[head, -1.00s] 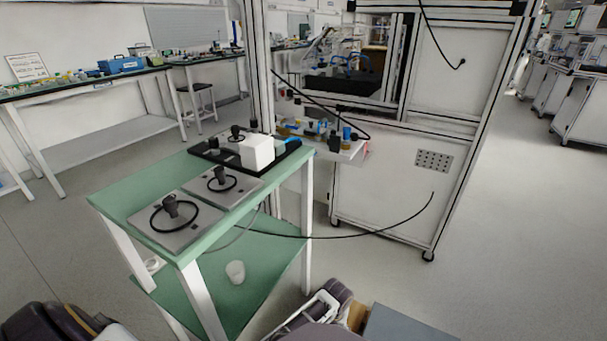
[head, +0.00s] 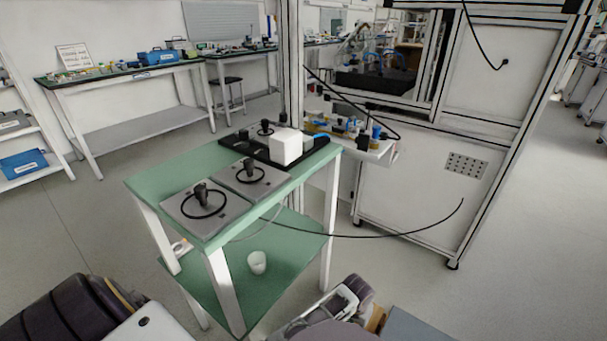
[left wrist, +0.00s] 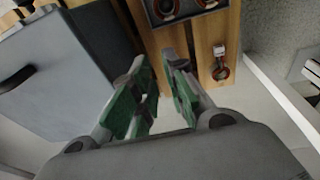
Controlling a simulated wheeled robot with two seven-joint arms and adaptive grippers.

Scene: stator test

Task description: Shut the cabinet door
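A grey flat panel with a black handle (left wrist: 55,85), which looks like the cabinet door, fills the left of the left wrist view. A blue-grey panel edge (head: 420,327) beside a strip of wood shows at the bottom of the head view. My left gripper (left wrist: 158,75) has green-padded fingers standing apart with nothing between them, right of the grey panel and in front of a wooden surface (left wrist: 203,60). Its grey and white housing is partly visible in the head view (head: 345,298). I cannot tell how far open the door is. My right gripper is out of view.
A green two-shelf table (head: 160,175) carries metal plates and a white block (head: 286,146); a white cup (head: 257,262) stands on its lower shelf. A tall white framed machine (head: 420,190) stands behind, with a loose black cable. Floor at the right is clear.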

